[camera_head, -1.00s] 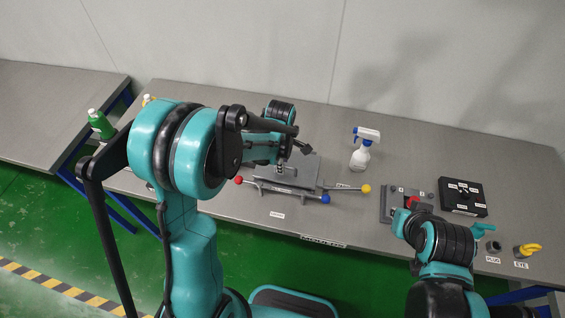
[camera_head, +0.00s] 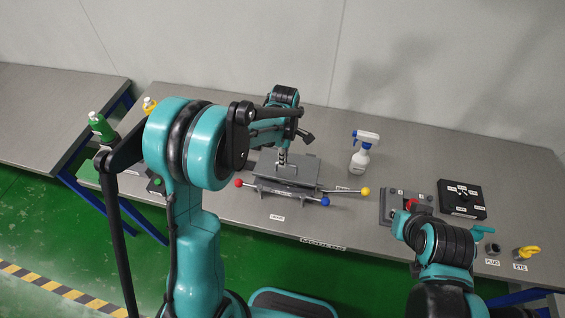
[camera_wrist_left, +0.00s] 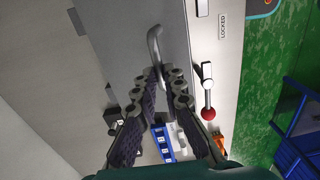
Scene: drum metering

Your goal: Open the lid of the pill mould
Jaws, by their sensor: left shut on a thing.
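The pill mould (camera_head: 287,187) is a grey metal block on the table, with a flat grey lid plate (camera_head: 302,172) on top. Long levers with red, blue and yellow ball ends run along its front. My left gripper (camera_head: 282,160) comes down over the plate. In the left wrist view, the gripper (camera_wrist_left: 166,78) has its fingers converging at the lower end of a curved grey handle (camera_wrist_left: 154,42) on the plate and is shut on it. I cannot tell whether the plate is raised.
A white spray bottle (camera_head: 361,153) stands right of the mould. Further right are a grey fixture with a red knob, a black box (camera_head: 462,199) and a yellow eye piece (camera_head: 527,252). Green (camera_head: 101,126) and yellow bottles stand at left.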

